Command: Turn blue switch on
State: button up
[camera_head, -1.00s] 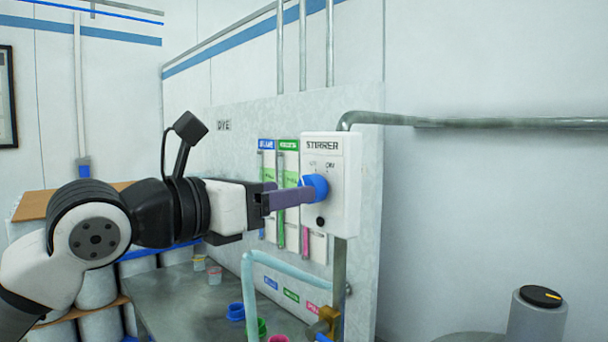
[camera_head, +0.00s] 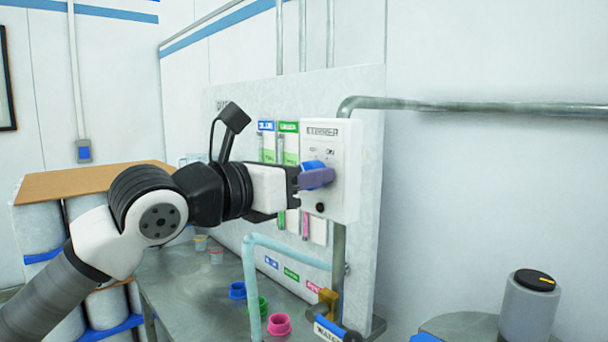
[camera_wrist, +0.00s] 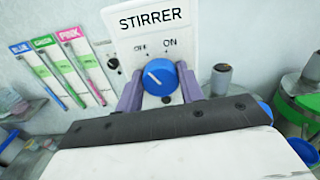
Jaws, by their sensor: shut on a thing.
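The blue switch is a round blue knob (camera_head: 314,165) on the front of the white box marked STIRRER (camera_head: 346,190). In the wrist view the knob (camera_wrist: 160,82) sits below the OFF and ON labels, and its white pointer mark leans up and left, toward the OFF side. My gripper (camera_head: 316,178) is at the knob, with a purple finger across its near side in the head view. In the wrist view my gripper (camera_wrist: 160,76) has one finger on each side of the knob, shut on it.
Blue, green and pink gauges (camera_wrist: 58,66) are left of the box. A pale blue pipe (camera_head: 250,280) rises below the arm. Blue, green and pink cups (camera_head: 279,324) stand on the metal table (camera_head: 185,290). A grey cylinder (camera_head: 530,305) stands at the right.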

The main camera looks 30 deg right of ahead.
jog(key=shift+b, duration=0.4)
jog(key=shift+c, duration=0.4)
jog(key=shift+s+m+b, duration=0.1)
jog(key=shift+m+b, duration=3.35)
jog(key=shift+m, duration=2.65)
jog(key=o, duration=1)
